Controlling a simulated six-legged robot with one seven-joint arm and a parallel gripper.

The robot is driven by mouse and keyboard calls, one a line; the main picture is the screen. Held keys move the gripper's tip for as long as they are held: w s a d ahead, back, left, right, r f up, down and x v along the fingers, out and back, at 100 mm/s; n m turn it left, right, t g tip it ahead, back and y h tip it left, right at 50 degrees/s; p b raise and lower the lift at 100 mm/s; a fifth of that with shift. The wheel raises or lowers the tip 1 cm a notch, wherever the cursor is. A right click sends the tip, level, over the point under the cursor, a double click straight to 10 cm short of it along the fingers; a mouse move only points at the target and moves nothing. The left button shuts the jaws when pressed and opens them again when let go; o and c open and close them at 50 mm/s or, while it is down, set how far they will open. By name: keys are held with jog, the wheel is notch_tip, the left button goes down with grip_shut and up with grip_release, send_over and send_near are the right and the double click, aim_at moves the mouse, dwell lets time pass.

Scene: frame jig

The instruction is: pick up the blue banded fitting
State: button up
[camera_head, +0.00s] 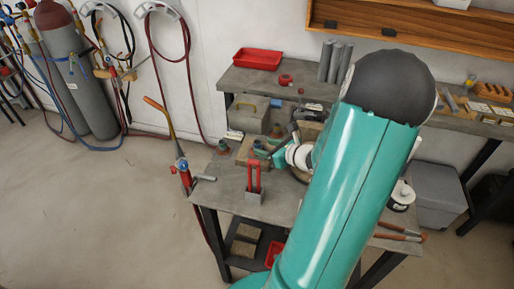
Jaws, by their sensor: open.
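My gripper (279,144) is small in the picture, over the back middle of the near workbench, with its dark fingers apart. Several small fittings stand around it. One with a blue-green part (257,146) is just left of the fingers, by a wooden block (245,152). I cannot tell for sure whether this is the blue banded fitting, as its band is too small to make out. I see nothing held between the fingers. My teal arm hides the right part of the near bench.
A red upright-pronged fixture (253,180) and a torch (183,172) are at the near bench (222,193)'s left. The back bench bears a red tray (257,59), grey tubes (334,61) and a red fitting (285,79). Gas cylinders (82,88) stand far left. The left floor is mostly clear.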

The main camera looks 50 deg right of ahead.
jog(key=x, duration=0.7)
jog(key=shift+f, duration=0.1)
jog(key=shift+c, duration=0.4)
grip_shut()
